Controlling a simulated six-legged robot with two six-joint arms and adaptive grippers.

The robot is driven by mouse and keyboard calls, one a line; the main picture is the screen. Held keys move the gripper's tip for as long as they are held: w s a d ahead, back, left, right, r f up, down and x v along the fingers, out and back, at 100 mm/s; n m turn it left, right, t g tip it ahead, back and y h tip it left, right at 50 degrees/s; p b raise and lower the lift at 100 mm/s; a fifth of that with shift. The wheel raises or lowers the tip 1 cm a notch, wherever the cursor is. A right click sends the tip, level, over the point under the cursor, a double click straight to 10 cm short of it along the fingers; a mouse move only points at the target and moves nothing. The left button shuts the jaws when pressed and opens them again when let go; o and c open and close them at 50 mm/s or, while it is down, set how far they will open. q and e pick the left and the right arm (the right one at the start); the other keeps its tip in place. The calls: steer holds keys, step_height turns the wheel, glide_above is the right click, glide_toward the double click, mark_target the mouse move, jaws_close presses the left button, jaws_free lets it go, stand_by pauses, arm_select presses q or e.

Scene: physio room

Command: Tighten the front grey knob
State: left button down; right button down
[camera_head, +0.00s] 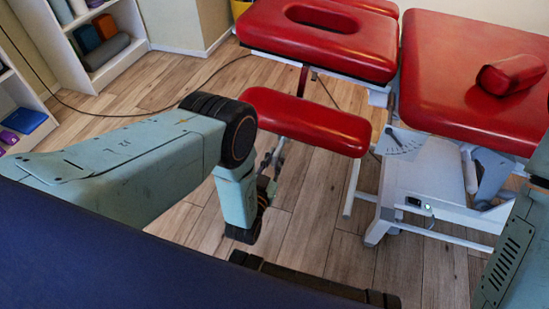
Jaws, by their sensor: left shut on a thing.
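My left arm comes in from the left, bends at a black joint and drops toward the floor. My left gripper (276,157) is small, dark and partly behind my own forearm, just under the near edge of the red armrest pad (308,121). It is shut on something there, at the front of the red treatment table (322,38). The front grey knob cannot be made out; the gripper and arm cover that spot. Part of my right arm shows at the right edge, but its gripper is out of view.
A second red table section (475,62) carries a red bolster (511,74). The white table frame (425,190) stands on the wooden floor. A black cable (140,112) runs across the floor. Shelves (92,45) with rolls and blocks stand at the upper left.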

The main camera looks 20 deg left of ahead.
arm_select(q)
steer(key=m, duration=0.4)
steer(key=shift+d+f+m, duration=0.1)
steer(key=shift+d+m, duration=0.05)
steer(key=shift+m, duration=0.25)
steer(key=m, duration=0.4)
steer(key=shift+s+d+f, duration=0.1)
steer(key=m+b, duration=0.1)
steer(key=m, duration=0.4)
steer(key=shift+f, duration=0.15)
steer(key=shift+m, duration=1.8)
steer(key=c, duration=1.3)
jaws_free()
steer(key=shift+c, duration=0.2)
